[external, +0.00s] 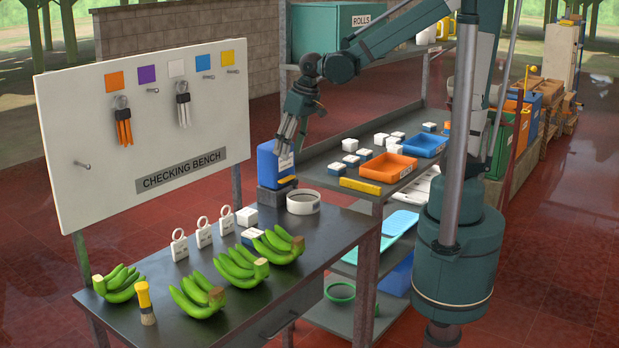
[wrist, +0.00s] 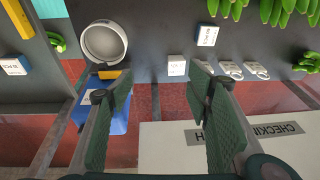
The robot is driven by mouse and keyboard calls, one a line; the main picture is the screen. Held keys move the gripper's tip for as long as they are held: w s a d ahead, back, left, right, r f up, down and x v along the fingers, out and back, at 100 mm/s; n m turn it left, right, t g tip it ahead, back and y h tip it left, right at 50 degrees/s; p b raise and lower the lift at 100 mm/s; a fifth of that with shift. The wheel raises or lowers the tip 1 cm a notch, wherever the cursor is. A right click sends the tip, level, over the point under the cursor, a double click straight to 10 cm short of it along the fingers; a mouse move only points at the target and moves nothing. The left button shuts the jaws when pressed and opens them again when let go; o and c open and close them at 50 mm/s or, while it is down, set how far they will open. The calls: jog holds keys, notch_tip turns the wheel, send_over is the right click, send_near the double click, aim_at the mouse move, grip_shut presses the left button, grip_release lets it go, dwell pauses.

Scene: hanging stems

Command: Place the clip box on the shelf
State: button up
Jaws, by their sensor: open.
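Two small boxes stand on the dark checking bench: a white box (external: 246,217) and a white-and-blue box (external: 251,236) in front of it. Both also show in the wrist view, the white box (wrist: 177,66) ahead of the jaws and the white-and-blue box (wrist: 207,36) beyond it. Their print is too small to tell which is the clip box. My gripper (external: 287,143) is open and empty, above the blue jug (external: 268,166) at the bench's far end. In the wrist view its fingers (wrist: 155,90) are spread with nothing between. The shelf (external: 318,170) stands right of the bench.
The shelf holds several small boxes, an orange tray (external: 388,167), a blue tray (external: 426,144) and a yellow block (external: 360,186). A white ring (external: 303,202), tags, several green banana bunches and a brush (external: 145,303) are on the bench. A white pegboard (external: 140,110) rises behind.

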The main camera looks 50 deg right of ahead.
jog(key=s+d+r+t, duration=0.2)
jog(key=s+d, duration=0.4)
jog(key=d, duration=0.3)
jog(key=s+d+r+t+h, duration=0.1)
jog(key=s+d+r+t, duration=0.1)
jog(key=s+d+r, duration=0.2)
jog(key=s+d, duration=0.3)
jog(key=d, duration=0.1)
jog(key=shift+s+d+r, duration=0.25)
jog(key=shift+d, duration=0.15)
jog(key=shift+o, duration=0.3)
jog(key=shift+w+a, duration=0.1)
jog(key=g+b, duration=0.5)
send_over(256, 234)
jog(key=f, duration=2.5)
jog(key=shift+w+d, duration=0.15)
jog(key=shift+d, duration=0.25)
jog(key=shift+a+f, duration=0.3)
